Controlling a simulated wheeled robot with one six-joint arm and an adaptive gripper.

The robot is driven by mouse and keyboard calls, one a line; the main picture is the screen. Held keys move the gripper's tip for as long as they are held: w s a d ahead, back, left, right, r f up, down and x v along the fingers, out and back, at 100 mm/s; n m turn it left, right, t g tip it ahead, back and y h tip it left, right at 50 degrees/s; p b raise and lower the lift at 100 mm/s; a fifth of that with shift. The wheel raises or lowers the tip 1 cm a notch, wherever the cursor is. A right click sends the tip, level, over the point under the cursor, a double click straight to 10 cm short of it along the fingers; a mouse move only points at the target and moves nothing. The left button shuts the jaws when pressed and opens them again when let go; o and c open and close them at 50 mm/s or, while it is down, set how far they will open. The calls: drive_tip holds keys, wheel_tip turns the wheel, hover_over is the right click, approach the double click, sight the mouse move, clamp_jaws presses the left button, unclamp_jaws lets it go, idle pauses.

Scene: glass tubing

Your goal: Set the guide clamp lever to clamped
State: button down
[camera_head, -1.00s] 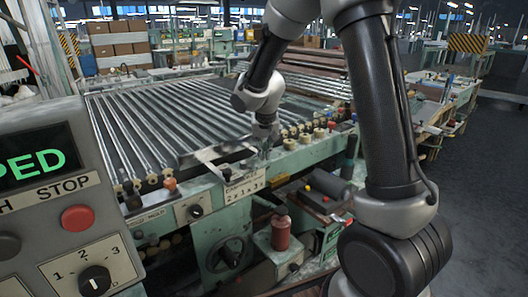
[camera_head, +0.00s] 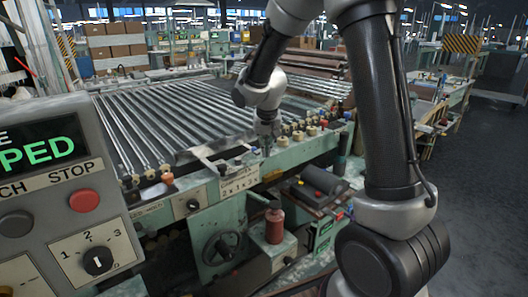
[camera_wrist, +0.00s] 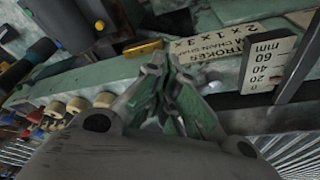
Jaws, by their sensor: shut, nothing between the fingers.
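My gripper (camera_head: 266,140) is over the front edge of the green machine, beside the right front part of the roller bed. In the wrist view its fingertips (camera_wrist: 165,65) are together with nothing between them, just in front of the machine's green edge and close to the white channel label (camera_wrist: 225,42). I cannot pick out the guide clamp lever with certainty. A small brass-coloured bar (camera_wrist: 143,48) lies beside the label, near the fingertips; whether it belongs to the lever I cannot tell. The gripper body hides part of the machine behind it.
A millimetre scale (camera_wrist: 268,65) stands right of the fingers in the wrist view. Several round knobs (camera_wrist: 75,105) line the edge at left. A control console (camera_head: 70,165) with a red stop button (camera_head: 84,200) fills the left foreground. A red bottle (camera_head: 275,225) stands lower.

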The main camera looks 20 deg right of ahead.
drive_tip(key=v, duration=0.9)
drive_tip(key=shift+d, duration=0.7)
